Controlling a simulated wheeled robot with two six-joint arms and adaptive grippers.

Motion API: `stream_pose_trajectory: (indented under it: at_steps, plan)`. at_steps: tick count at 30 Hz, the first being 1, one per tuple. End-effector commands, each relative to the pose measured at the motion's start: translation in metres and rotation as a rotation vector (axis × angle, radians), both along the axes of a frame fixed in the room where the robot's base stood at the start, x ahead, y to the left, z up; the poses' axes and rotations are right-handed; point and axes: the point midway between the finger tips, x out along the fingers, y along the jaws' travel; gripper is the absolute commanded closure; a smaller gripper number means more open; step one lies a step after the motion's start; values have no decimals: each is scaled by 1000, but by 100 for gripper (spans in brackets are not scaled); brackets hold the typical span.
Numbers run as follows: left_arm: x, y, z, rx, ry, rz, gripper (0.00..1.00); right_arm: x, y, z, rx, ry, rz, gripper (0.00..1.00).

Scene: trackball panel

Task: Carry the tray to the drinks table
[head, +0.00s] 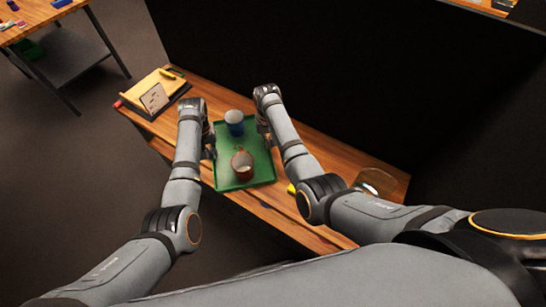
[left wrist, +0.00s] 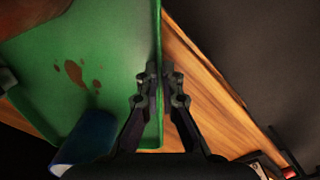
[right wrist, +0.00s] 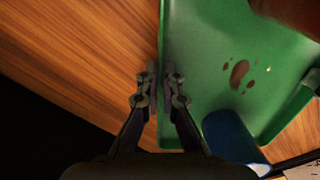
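The green tray (head: 261,176) is over the wooden table, with a blue cup (head: 234,123) and a reddish-brown mug (head: 242,165) standing on it. Brown stains show on its floor in both wrist views. My left gripper (head: 211,145) is at the tray's left side; in the left wrist view (left wrist: 159,72) its fingers are closed around the tray's rim. My right gripper (head: 266,132) is at the right side; in the right wrist view (right wrist: 160,72) its fingers are closed around that rim. I cannot tell whether the tray touches the table.
The wooden table (head: 310,207) carries a yellowish board with a card (head: 154,98) at its left end, a round clear dish (head: 376,182) at right and a small yellow item (head: 291,188). A dark wall stands behind. Another table (head: 40,18) with small objects is top left, across open floor.

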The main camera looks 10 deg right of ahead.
Motion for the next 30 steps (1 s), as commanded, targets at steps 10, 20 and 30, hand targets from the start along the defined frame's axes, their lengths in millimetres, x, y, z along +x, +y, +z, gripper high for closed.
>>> stream_pose_trajectory:
  at_steps: [10, 20, 30]
  plan:
    - [0, 1, -3, 1, 0, 0, 72, 0, -1, -3, -1, 0, 0, 72]
    - [1, 0, 17, 0, -4, 1, 72, 0, 0, -3, 0, 0, 0, 72]
    - [0, 0, 96, 0, -4, 0, 72, 0, 0, -3, 0, 0, 0, 72]
